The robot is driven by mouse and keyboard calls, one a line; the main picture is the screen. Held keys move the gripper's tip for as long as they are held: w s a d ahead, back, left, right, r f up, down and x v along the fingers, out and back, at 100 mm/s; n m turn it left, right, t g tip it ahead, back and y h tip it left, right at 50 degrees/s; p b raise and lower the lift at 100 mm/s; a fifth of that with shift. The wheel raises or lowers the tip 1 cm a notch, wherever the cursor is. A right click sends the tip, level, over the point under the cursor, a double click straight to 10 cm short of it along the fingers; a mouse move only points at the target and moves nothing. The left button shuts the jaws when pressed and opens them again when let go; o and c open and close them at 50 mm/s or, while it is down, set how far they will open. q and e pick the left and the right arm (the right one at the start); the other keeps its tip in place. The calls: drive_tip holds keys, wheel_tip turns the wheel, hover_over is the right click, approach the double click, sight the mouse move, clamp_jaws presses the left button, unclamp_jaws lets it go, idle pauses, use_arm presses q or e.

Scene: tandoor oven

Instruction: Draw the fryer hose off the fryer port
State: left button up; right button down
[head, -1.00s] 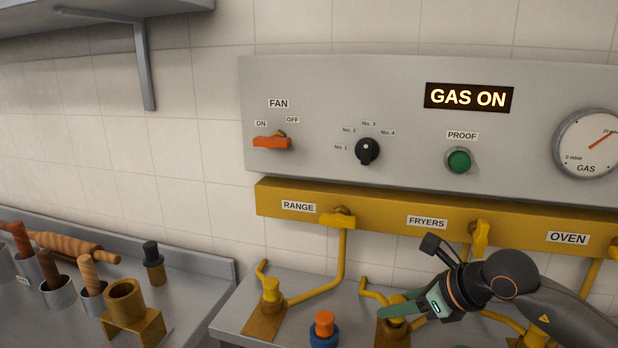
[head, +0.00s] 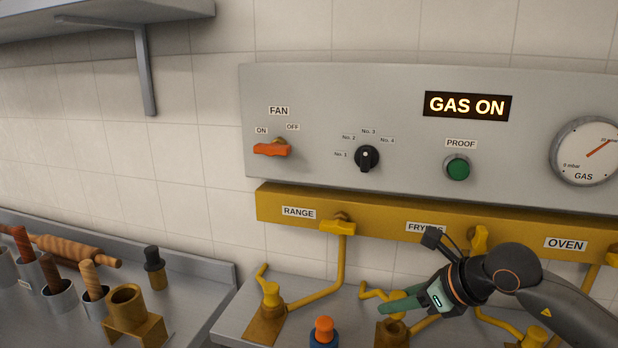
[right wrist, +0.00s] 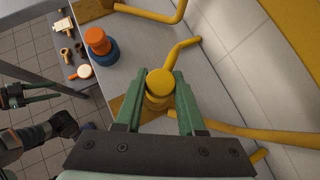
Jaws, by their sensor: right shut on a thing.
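My right gripper (head: 394,306) is shut on the yellow end of the fryer hose (right wrist: 160,82). In the right wrist view its green fingers (right wrist: 160,100) lie on both sides of the round yellow top. In the head view the gripper hides most of that end, and a bent yellow length of the hose (head: 372,293) shows behind it. The fryer port (head: 392,333) is a brass block just below the fingers, with a dark top showing. The hose end appears to be above it. My left gripper (right wrist: 40,98) is small at the left of the right wrist view.
An orange-topped blue piece (head: 323,331) stands left of the port. The range hose (head: 270,293) sits on its own port further left. The yellow manifold (head: 380,222) and grey panel (head: 320,90) are close behind. A yellow oven fitting (head: 535,335) is at the right.

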sight(400, 297)
drive_tip(key=shift+r+p, duration=1.15)
drive_tip(key=shift+r, duration=1.15)
drive_tip(key=shift+s, duration=0.3)
drive_tip(key=s+d+r+m+t+h+p, duration=0.1)
drive_tip(key=s+d+r+m+h, duration=0.3)
drive_tip(key=m, duration=0.4)
drive_tip(key=shift+s+r+m+t+h, duration=0.4)
drive_tip(key=shift+s+r+t+h, duration=0.3)
drive_tip(key=shift+s+h, duration=0.6)
